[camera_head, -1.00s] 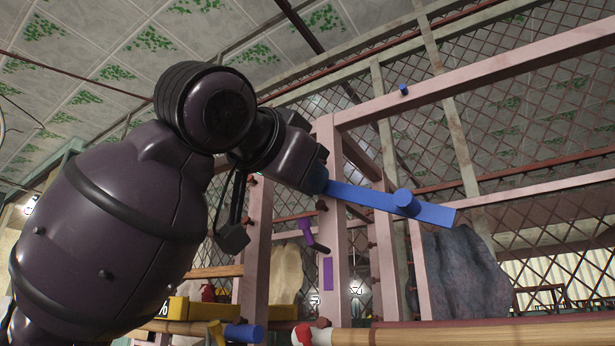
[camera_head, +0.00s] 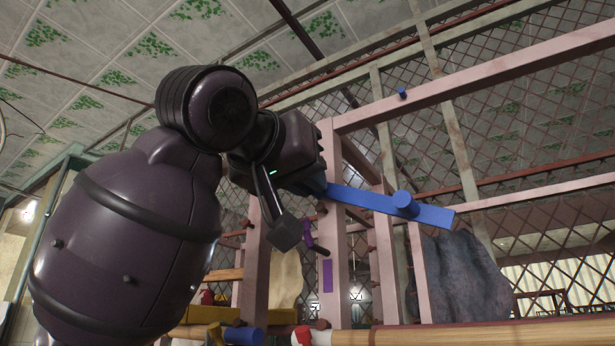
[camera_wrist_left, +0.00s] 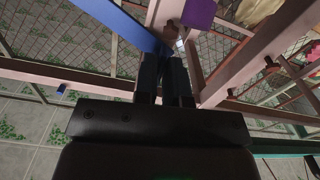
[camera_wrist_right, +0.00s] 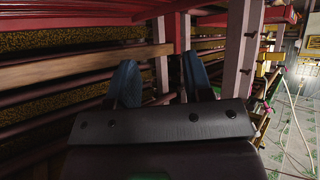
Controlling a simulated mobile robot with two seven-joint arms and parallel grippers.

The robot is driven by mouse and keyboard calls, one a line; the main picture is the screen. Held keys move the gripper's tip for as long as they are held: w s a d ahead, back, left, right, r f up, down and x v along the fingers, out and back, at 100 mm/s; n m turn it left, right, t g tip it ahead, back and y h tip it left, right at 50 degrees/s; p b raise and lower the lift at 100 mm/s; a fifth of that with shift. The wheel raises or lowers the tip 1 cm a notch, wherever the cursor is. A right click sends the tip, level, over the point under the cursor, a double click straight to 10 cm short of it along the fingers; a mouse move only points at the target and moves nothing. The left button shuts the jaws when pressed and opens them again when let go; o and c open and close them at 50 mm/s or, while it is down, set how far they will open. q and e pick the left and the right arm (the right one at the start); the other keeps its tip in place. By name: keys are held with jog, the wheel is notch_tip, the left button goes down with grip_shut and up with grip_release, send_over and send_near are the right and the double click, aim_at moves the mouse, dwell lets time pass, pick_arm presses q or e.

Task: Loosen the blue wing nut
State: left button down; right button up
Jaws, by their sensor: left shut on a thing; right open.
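A long flat blue bar with a round knob, which looks like the blue wing nut (camera_head: 370,199), sticks out to the right from beside a pink post in the head view. It also shows at the top left of the left wrist view (camera_wrist_left: 118,22). My left gripper (camera_wrist_left: 165,58) is shut on its left end; the grip itself is partly hidden by the gripper body in the head view. My right gripper (camera_wrist_right: 160,68) shows only in its wrist view. It is open, with nothing between its fingers, in front of wooden and red rails.
A pink frame post (camera_head: 334,250) stands close to my left gripper. A purple handle (camera_head: 314,243) hangs near it, below the bar. A grey rock-like lump (camera_head: 465,275) is at lower right. A light wooden roller (camera_head: 450,337) runs along the bottom.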

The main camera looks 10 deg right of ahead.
jog(key=shift+w+r, duration=0.25)
jog(key=shift+w, duration=0.1)
pick_arm(q)
jog(key=c, duration=1.2)
grip_release()
pick_arm(e)
jog(key=shift+w+r, duration=0.1)
pick_arm(q)
jog(key=shift+s+a, duration=0.3)
jog(key=shift+a, duration=0.05)
pick_arm(e)
jog(key=shift+s+f, duration=0.25)
jog(key=shift+f, duration=0.1)
jog(key=shift+s+f+b, duration=0.25)
jog(key=shift+f+b, duration=0.7)
jog(key=shift+f, duration=0.1)
jog(key=shift+w+r, duration=0.15)
jog(key=shift+w, duration=0.1)
jog(key=shift+w+r, duration=0.15)
pick_arm(q)
jog(key=v, duration=1)
